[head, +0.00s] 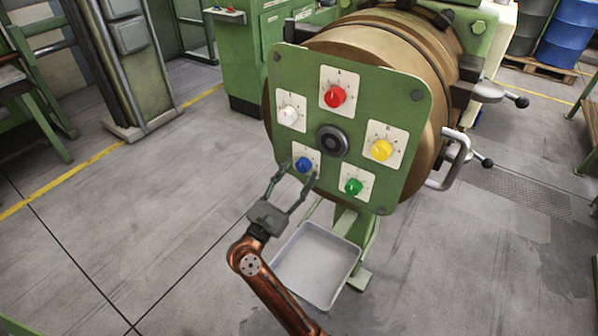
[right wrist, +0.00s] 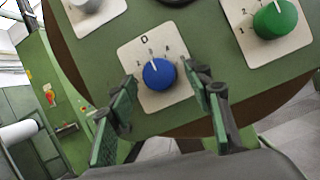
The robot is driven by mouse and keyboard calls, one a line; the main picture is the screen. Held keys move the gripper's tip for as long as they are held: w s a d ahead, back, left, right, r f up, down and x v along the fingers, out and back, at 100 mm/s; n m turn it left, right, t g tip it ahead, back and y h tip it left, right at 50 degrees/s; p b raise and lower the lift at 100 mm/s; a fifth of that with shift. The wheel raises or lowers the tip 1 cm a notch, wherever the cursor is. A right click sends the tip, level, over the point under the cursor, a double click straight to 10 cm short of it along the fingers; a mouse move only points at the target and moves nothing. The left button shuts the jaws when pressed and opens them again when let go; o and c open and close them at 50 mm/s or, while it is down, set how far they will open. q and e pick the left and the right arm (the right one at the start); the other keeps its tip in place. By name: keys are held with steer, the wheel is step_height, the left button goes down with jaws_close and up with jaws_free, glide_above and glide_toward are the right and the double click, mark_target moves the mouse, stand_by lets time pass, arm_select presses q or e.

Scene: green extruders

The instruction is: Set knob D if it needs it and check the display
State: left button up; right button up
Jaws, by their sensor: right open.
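Knob D (head: 304,165) is blue and sits on a white plate at the lower left of the green panel (head: 297,90). In the right wrist view the blue knob (right wrist: 159,75) is under the letter D, with a numbered scale around its top. Its white mark points up and slightly left on the plate; the exact number is too small to read surely. My right gripper (head: 298,174) is open, its fingers on either side of the knob. The fingers also flank it in the right wrist view (right wrist: 163,82), with gaps showing. My left gripper is out of view. I see no display clearly.
The panel also carries a red knob (head: 335,96), a white knob (head: 289,114), a yellow knob (head: 381,149), a green knob (head: 353,187) and a black central hub (head: 332,143). A grey tray (head: 318,262) lies below. The floor at left is clear.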

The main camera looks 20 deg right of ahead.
steer(key=shift+c, duration=0.2)
steer(key=c, duration=1.1)
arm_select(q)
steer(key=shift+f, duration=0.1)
